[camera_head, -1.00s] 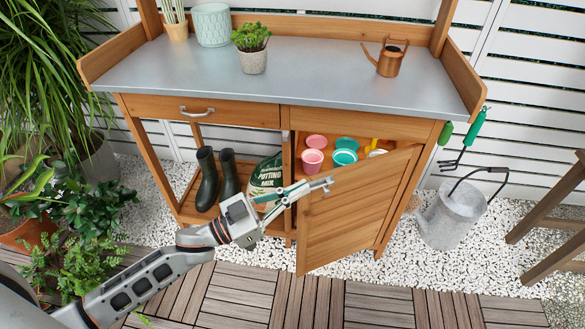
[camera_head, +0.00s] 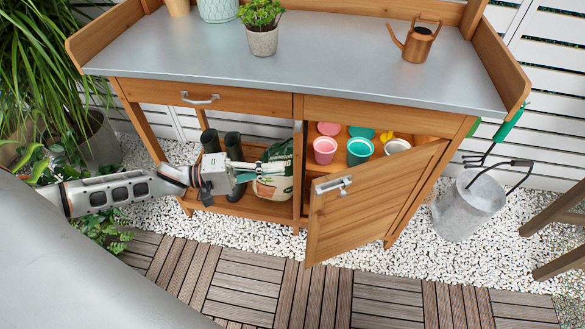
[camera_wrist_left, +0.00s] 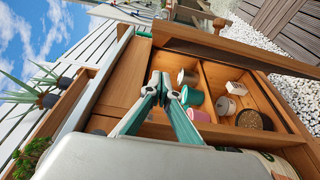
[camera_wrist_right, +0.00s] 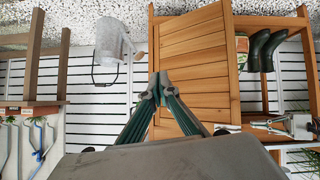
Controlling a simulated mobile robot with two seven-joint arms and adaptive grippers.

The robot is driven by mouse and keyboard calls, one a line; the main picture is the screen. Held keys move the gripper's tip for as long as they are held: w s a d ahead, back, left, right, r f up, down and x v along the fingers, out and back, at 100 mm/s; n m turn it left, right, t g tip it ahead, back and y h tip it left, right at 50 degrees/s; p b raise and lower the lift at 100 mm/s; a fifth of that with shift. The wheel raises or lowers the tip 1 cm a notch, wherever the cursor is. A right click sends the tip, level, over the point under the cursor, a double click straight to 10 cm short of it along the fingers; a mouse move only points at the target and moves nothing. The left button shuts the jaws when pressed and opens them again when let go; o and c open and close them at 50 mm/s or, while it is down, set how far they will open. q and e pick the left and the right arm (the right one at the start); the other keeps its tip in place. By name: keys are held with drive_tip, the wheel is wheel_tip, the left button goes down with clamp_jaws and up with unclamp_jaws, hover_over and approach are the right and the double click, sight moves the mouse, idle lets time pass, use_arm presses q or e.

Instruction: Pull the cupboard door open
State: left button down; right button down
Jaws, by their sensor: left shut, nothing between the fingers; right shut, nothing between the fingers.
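The wooden cupboard door (camera_head: 372,208) stands partly open, hinged on its right side, with pots showing behind it. Its metal handle (camera_head: 334,184) is near the top of the free left edge. The door also shows in the right wrist view (camera_wrist_right: 195,75). My left gripper (camera_head: 257,169) is shut and empty, left of the handle and apart from it, in front of the potting mix bag. In the left wrist view its closed fingertips (camera_wrist_left: 169,88) appear before the cupboard's shelves. My right gripper (camera_wrist_right: 160,90) is shut and empty; it is outside the head view.
A pink pot (camera_head: 325,150) and a teal pot (camera_head: 360,151) stand inside the cupboard. The potting mix bag (camera_head: 276,178) and dark boots (camera_head: 211,142) are on the open lower shelf. A watering can (camera_head: 466,208) stands on gravel to the right. The decking (camera_head: 250,290) in front is clear.

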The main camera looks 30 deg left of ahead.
use_arm(q)
drive_tip(key=w+d+b, duration=0.1)
drive_tip(key=w+d, duration=0.1)
drive_tip(key=d, duration=0.8)
drive_tip(key=shift+d, duration=0.2)
